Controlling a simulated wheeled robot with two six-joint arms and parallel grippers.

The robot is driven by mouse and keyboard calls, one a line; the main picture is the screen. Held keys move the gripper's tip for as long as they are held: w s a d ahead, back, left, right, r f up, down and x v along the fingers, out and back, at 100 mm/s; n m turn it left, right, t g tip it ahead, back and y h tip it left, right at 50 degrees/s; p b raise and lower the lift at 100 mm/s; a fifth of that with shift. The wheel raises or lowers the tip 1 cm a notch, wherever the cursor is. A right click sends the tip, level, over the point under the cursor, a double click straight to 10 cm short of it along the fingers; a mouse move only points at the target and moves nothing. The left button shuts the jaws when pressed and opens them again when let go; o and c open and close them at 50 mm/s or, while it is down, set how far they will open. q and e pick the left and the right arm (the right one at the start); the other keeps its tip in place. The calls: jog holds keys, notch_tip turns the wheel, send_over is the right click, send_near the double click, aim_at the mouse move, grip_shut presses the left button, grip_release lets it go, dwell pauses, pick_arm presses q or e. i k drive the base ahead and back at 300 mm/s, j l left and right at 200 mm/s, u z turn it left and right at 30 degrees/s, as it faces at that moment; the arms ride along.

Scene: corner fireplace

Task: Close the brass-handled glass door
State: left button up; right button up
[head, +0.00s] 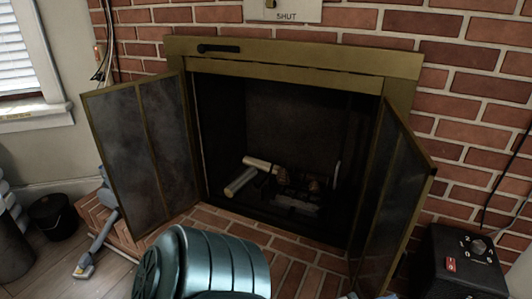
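The fireplace has two brass-framed glass doors, and both stand swung open toward me. The left door (142,150) is angled out to the left, its dark, smoky panes facing me. The right door (398,190) is swung out to the right and seen at a steep angle. I cannot clearly make out a brass handle on either door. The firebox opening (290,130) between them is uncovered, with pale and dark logs (258,172) inside. Neither of my grippers can be made out. Small blue-grey pieces at the bottom edge are too cut off to identify.
A ribbed teal drum-like object (210,262) fills the bottom centre before the hearth. A black box with dials (460,262) is right.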

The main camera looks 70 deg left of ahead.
aim_at(119, 118)
jog(key=i+u, duration=0.15)
jog(key=u, duration=0.35)
jog(key=i+l+u, duration=0.15)
jog(key=u, duration=0.35)
